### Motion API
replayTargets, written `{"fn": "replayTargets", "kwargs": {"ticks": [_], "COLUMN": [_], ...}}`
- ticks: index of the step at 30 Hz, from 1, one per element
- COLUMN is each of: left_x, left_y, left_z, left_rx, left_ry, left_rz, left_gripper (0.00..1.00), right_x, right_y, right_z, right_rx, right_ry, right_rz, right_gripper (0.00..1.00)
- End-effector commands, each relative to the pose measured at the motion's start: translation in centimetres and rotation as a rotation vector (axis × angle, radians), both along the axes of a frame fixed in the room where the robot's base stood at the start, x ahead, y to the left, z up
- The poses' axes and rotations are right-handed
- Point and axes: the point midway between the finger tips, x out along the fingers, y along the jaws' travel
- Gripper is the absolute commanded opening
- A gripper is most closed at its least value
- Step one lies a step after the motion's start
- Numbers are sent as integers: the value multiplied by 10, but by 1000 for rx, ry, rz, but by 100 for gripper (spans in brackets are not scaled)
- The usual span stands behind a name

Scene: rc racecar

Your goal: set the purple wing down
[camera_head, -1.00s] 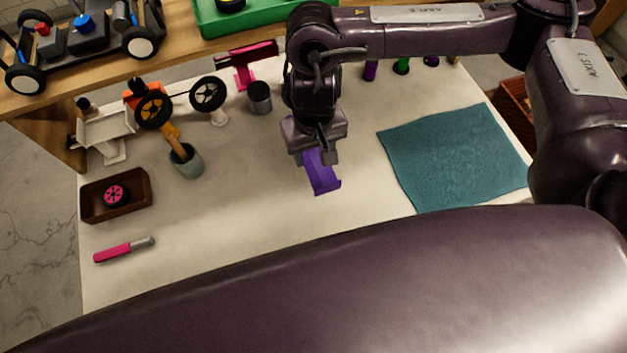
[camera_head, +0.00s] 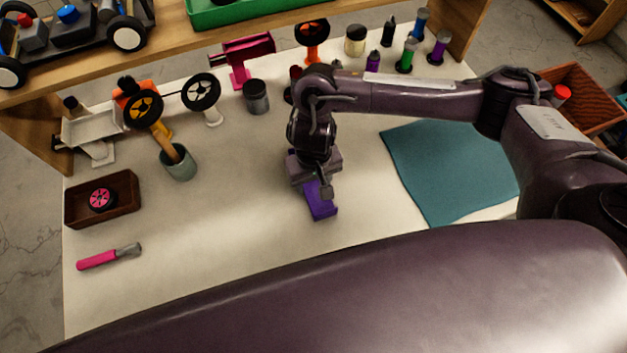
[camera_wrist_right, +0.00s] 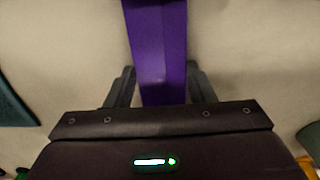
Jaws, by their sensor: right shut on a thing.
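The purple wing (camera_head: 320,206) is at the middle of the white table, below my right gripper (camera_head: 320,188). In the right wrist view the wing (camera_wrist_right: 160,45) runs upward from between the two fingers of the right gripper (camera_wrist_right: 161,85), which is shut on it. The wing is at or just above the table top; I cannot tell whether it touches. The gripper hides its far end in the head view. My left gripper is not in view.
A teal cloth (camera_head: 450,170) lies right of the wing. A grey-green cup (camera_head: 179,163), a brown tray (camera_head: 122,207) with a pink wheel and a pink-handled tool (camera_head: 108,257) are at left. Several bottles stand at the back right. The table around the wing is clear.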

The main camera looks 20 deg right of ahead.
Motion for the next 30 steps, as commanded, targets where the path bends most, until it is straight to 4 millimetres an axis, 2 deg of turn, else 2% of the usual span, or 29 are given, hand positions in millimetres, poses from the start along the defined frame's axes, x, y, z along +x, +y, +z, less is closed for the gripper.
{"fn": "replayTargets", "kwargs": {"ticks": [5,6,11,21,26,30], "left_x": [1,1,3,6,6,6], "left_y": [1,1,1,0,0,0], "left_z": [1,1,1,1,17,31], "left_rx": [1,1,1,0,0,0], "left_ry": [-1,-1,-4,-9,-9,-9], "left_rz": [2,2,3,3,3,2], "left_gripper": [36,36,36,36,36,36], "right_x": [-1,-1,0,0,1,2], "right_y": [0,0,0,0,0,0], "right_z": [-1,-2,-2,2,29,61], "right_rx": [0,0,0,1,0,-1], "right_ry": [2,2,1,-1,-4,-6], "right_rz": [0,0,0,1,3,3], "right_gripper": [27,50,71,71,71,71]}}
